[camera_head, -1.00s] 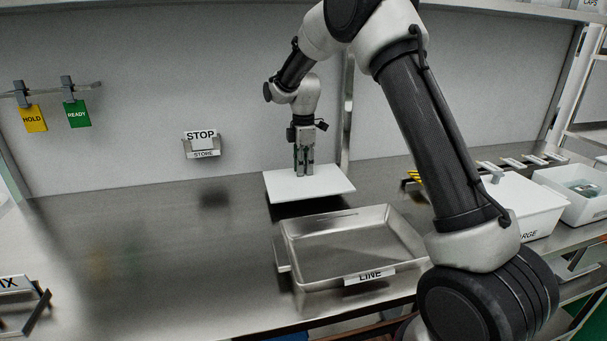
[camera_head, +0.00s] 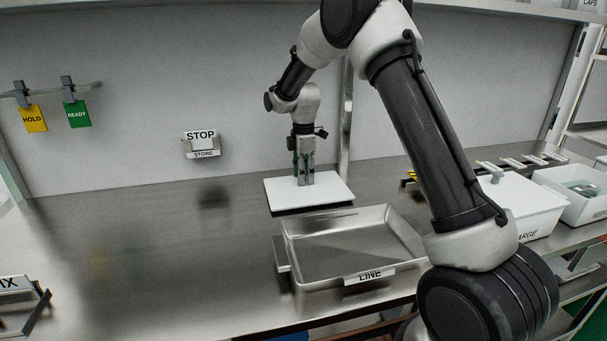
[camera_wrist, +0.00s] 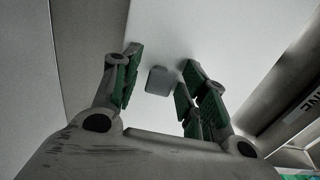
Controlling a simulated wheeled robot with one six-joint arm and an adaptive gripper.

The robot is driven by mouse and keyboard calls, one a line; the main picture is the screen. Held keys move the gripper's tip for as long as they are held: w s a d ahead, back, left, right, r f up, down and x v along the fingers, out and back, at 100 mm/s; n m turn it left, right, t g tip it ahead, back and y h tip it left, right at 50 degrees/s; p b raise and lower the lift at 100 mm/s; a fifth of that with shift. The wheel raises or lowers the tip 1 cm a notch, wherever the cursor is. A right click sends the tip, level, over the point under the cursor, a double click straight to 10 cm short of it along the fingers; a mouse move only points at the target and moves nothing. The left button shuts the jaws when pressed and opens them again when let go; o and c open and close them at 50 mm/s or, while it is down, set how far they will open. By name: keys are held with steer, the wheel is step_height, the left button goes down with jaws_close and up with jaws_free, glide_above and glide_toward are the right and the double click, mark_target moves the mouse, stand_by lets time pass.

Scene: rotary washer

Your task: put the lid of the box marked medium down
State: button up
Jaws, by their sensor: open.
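The white lid (camera_head: 330,191), a flat square plate, lies level on or just above the steel bench behind the metal tray. A thin dark shadow runs under its front edge, so I cannot tell whether it fully touches. My gripper (camera_head: 305,182) points straight down over its middle. In the wrist view the lid (camera_wrist: 215,28) fills the middle, with its small grey knob (camera_wrist: 158,81) between my gripper's (camera_wrist: 160,60) green-padded fingers. The fingers are open, with gaps beside the knob. No box marked medium is readable in these views.
The metal tray marked LINE (camera_head: 408,232) stands close in front of the lid. A white lidded box with a partly hidden label ending ARGE (camera_head: 535,208) stands at right, beside an open white bin (camera_head: 590,207). The bench left of the lid is clear.

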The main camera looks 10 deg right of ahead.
step_height(320, 180, up, 12)
steer(key=s+d+r+m+t, duration=0.1)
steer(key=s+d+r+m, duration=0.35)
steer(key=s+r, duration=0.35)
steer(key=s+d+r+m+t, duration=0.15)
steer(key=s+d+m, duration=0.25)
steer(key=s, duration=0.6)
steer(key=s+d+r+m+t, duration=0.15)
steer(key=s+d+m, duration=0.25)
steer(key=s, duration=0.6)
steer(key=s+d+f+m, duration=0.1)
steer(key=s+f+m, duration=0.1)
steer(key=s, duration=0.4)
steer(key=s+d+f+m, duration=0.1)
steer(key=s+f+m, duration=0.1)
steer(key=s, duration=0.4)
steer(key=shift+s+d+m, duration=0.15)
steer(key=shift+d+m, duration=0.05)
steer(key=shift+m, duration=0.55)
steer(key=shift+d+r, duration=0.1)
